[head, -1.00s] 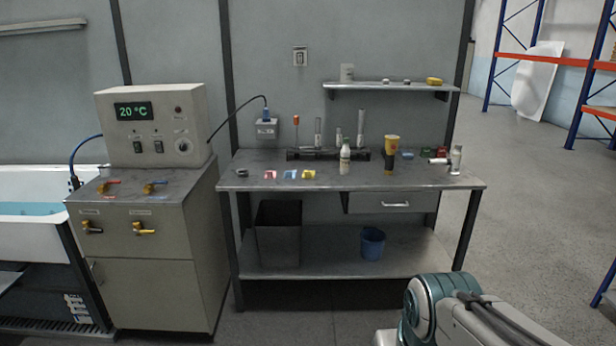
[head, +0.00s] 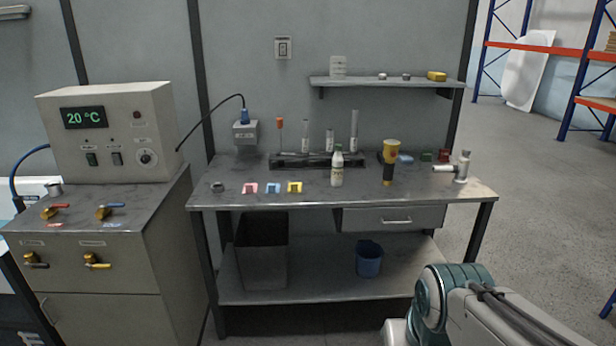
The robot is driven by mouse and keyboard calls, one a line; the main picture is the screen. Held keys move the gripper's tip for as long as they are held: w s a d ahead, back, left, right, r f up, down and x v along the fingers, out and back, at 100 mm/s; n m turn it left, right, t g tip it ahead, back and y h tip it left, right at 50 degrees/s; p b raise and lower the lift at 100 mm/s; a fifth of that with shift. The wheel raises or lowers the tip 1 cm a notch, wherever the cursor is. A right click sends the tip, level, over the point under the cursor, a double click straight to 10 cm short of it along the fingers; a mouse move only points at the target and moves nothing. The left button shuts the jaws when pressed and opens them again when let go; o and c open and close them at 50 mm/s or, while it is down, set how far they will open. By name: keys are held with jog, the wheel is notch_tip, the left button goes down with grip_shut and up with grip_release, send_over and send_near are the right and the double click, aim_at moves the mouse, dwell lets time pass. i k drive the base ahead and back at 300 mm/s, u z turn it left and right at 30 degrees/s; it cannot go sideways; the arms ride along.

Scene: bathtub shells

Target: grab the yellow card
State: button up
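A small yellow card (head: 295,187) with a dark mark lies on the grey workbench (head: 345,196), near its front edge left of centre. It is the rightmost of a row, beside a blue card (head: 273,188) and a pink-red card (head: 250,188). Part of my arm shows at the lower right, in front of the bench. My gripper is outside the view.
A white bottle (head: 337,168) stands right of the yellow card, with a dark rack (head: 315,160) behind. A yellow-topped tool (head: 390,160) and a metal fitting (head: 460,168) stand further right. A control cabinet (head: 100,240) stands left. Floor at right is open.

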aim_at(294, 187)
jog(key=u, duration=0.05)
jog(key=i, duration=1.55)
jog(key=u, duration=0.4)
jog(key=i, duration=1.2)
jog(key=u, duration=0.3)
